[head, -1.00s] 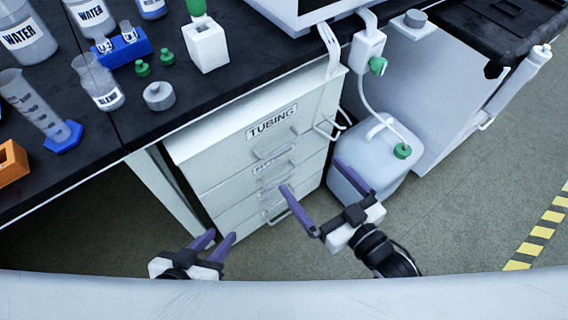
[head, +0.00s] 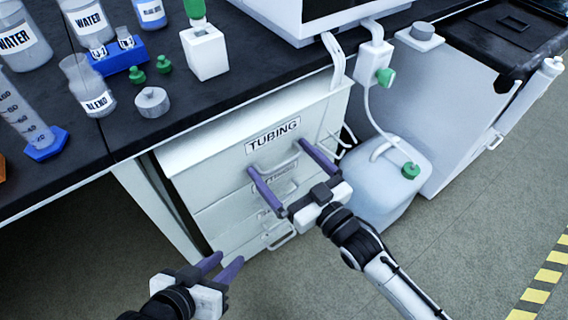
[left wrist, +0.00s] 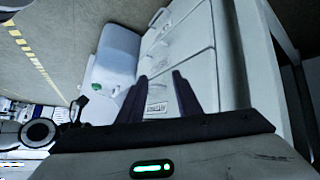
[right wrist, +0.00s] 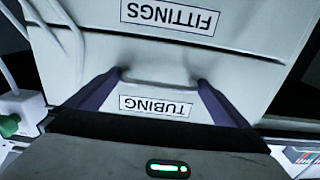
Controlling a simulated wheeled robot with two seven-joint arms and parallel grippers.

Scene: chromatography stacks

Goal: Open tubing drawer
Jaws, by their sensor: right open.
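The tubing drawer (head: 222,168) is the top drawer of a white cabinet and looks closed; its TUBING label (head: 273,136) shows upside down in the right wrist view (right wrist: 157,106). Its pale bar handle (head: 278,160) lies below the label. My right gripper (head: 277,157) is open at the handle, one fingertip near each end of the bar. I cannot tell whether the fingers touch it. My left gripper (head: 229,262) is open and empty, low in front of the cabinet. It points at the lower drawers in the left wrist view (left wrist: 160,75).
A FITTINGS drawer label (right wrist: 168,18) shows in the right wrist view. A translucent canister (head: 385,185) with a green cap and tube stands right of the cabinet. The black bench top (head: 190,105) overhangs above, holding bottles and a blue rack (head: 120,60). Floor in front is clear.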

